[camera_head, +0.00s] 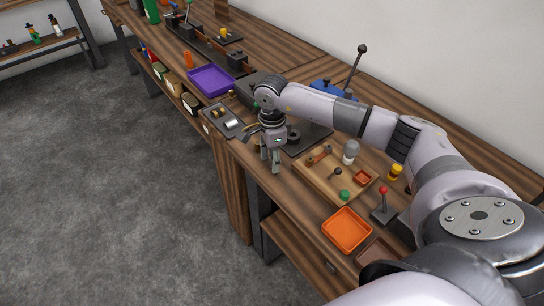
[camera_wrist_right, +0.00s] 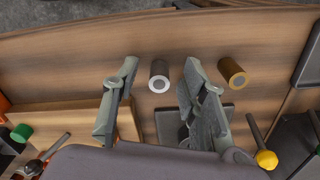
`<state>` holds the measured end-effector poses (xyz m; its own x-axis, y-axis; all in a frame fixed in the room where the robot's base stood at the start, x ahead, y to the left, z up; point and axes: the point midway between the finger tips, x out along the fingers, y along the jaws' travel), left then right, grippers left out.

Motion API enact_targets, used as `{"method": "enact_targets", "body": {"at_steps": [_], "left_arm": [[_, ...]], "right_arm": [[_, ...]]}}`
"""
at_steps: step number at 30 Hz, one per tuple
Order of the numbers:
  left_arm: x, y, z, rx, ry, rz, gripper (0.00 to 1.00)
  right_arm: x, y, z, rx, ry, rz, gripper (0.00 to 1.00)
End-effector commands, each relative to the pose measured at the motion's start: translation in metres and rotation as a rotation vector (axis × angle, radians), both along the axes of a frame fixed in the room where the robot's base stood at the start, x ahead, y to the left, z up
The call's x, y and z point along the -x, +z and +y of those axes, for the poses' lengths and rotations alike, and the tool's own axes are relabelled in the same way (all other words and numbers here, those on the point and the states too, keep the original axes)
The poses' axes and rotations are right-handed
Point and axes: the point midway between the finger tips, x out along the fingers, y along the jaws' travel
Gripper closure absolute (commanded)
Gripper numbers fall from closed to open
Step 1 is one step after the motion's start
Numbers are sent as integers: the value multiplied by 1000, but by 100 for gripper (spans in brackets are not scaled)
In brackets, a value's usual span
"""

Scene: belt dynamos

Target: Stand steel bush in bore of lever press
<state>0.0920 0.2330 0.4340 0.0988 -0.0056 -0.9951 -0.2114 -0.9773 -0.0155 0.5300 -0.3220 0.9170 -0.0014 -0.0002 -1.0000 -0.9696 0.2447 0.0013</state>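My right gripper (camera_head: 270,164) points down over the front edge of the bench. In the right wrist view the right gripper (camera_wrist_right: 160,68) is open, its two fingers apart. A grey hollow cylinder, which looks like the steel bush (camera_wrist_right: 159,81), stands on the wood and shows between the fingers, with no visible contact. It is hidden or too small to tell in the head view. A blue device with a tall black-knobbed lever, likely the lever press (camera_head: 352,72), stands at the back of the bench. Its bore cannot be made out. My left gripper is not in view.
A brass-coloured bush (camera_wrist_right: 234,75) stands right of the fingers. A wooden tray (camera_head: 310,184) with small parts, an orange tray (camera_head: 346,230) and a red-knobbed lever (camera_head: 383,200) lie to the right. A purple tray (camera_head: 211,79) and a grey parts tray (camera_head: 215,118) lie left.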

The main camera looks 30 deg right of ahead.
Motion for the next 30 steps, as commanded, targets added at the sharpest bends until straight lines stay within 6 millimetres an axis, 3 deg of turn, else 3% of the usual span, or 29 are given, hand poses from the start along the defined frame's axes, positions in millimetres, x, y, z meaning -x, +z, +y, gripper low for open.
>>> {"method": "enact_targets", "body": {"at_steps": [11,30], "left_arm": [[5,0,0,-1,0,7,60],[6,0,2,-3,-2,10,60]], "right_arm": [[0,-6,0,-1,0,-1,60],[0,-5,0,-1,0,-1,100]]}}
